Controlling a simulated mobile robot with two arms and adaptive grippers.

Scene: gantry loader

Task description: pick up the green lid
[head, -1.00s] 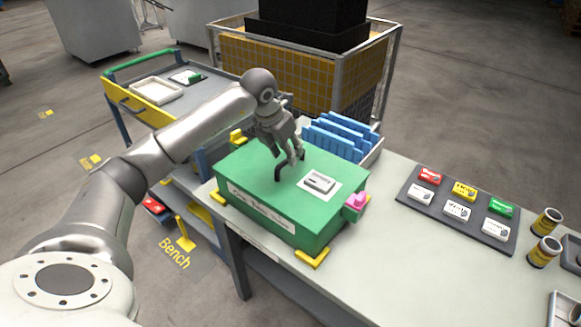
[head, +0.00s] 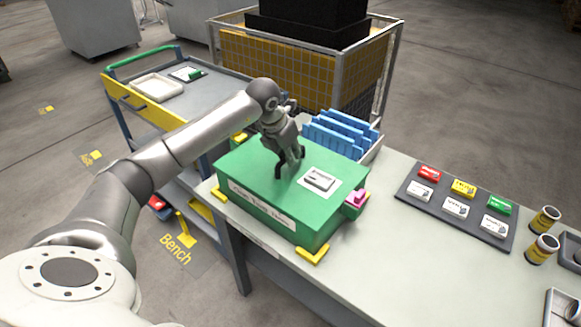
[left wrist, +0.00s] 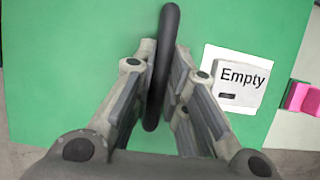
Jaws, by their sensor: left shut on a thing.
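The green lid (head: 258,170) is the top of a green box on the bench, with a white label on its front side. A black handle (left wrist: 164,60) stands up from the lid. My left gripper (head: 287,160) is over the lid and shut on the handle. In the left wrist view my gripper's fingers (left wrist: 160,85) press on the handle from both sides. A card reading "Empty" (left wrist: 238,77) lies on the lid beside the handle. The lid appears to rest on the box. My right gripper is not in view.
Yellow corner pieces (head: 313,257) stand around the box. A pink block (head: 357,197) is at its right side. Blue dividers (head: 340,135) stand behind it. A dark tray (head: 455,207) with several small boxes lies to the right. Two yellow-black cans (head: 543,248) stand at the far right.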

